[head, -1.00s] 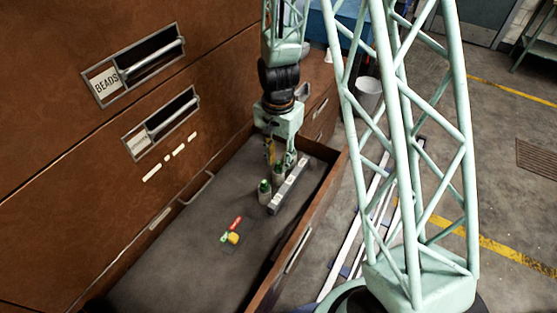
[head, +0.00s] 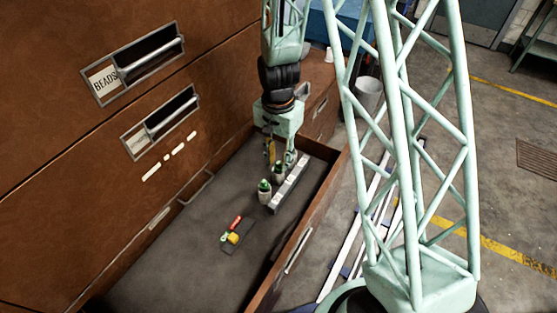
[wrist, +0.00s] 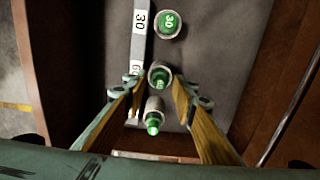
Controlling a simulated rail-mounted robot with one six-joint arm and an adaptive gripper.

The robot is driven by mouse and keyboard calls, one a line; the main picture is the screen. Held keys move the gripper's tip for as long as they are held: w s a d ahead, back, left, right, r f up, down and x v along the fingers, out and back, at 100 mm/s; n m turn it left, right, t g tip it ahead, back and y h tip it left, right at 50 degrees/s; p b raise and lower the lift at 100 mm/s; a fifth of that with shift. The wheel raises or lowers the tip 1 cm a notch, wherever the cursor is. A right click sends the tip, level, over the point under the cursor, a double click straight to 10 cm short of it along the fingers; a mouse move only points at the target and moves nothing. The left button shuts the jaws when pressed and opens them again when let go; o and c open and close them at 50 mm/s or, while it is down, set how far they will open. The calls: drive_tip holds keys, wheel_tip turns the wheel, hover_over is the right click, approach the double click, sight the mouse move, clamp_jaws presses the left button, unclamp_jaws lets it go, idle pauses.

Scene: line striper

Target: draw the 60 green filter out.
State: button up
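Green-topped filters stand by a pale labelled rack strip (wrist: 143,35) in the open drawer. In the wrist view, one filter (wrist: 168,22) has "30" on its green top. A second filter (wrist: 160,75) is beside a partly hidden label that seems to read 60. A third filter (wrist: 155,122) is lower in the picture; I cannot read its top. My gripper (wrist: 159,84) points down with its fingers apart. The second filter shows between the fingertips with gaps at both sides. The head view shows a green-topped filter (head: 264,190) in front of my gripper (head: 279,168).
The drawer's grey floor (head: 165,265) is mostly clear. A small dark plate (head: 237,243) with red, yellow and green pieces lies on it. The drawer's front wall (head: 298,238) is close on the right, and the brown cabinet (head: 60,190) rises on the left.

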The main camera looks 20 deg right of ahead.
drive_tip(key=shift+c, duration=0.2)
drive_tip(key=c, duration=0.8)
drive_tip(key=shift+r+p, duration=0.3)
drive_tip(key=shift+r, duration=0.55)
idle(0.5)
wheel_tip(320, 180, up, 8)
drive_tip(key=p, duration=0.4)
drive_tip(key=shift+r, duration=0.15)
idle(1.9)
idle(0.3)
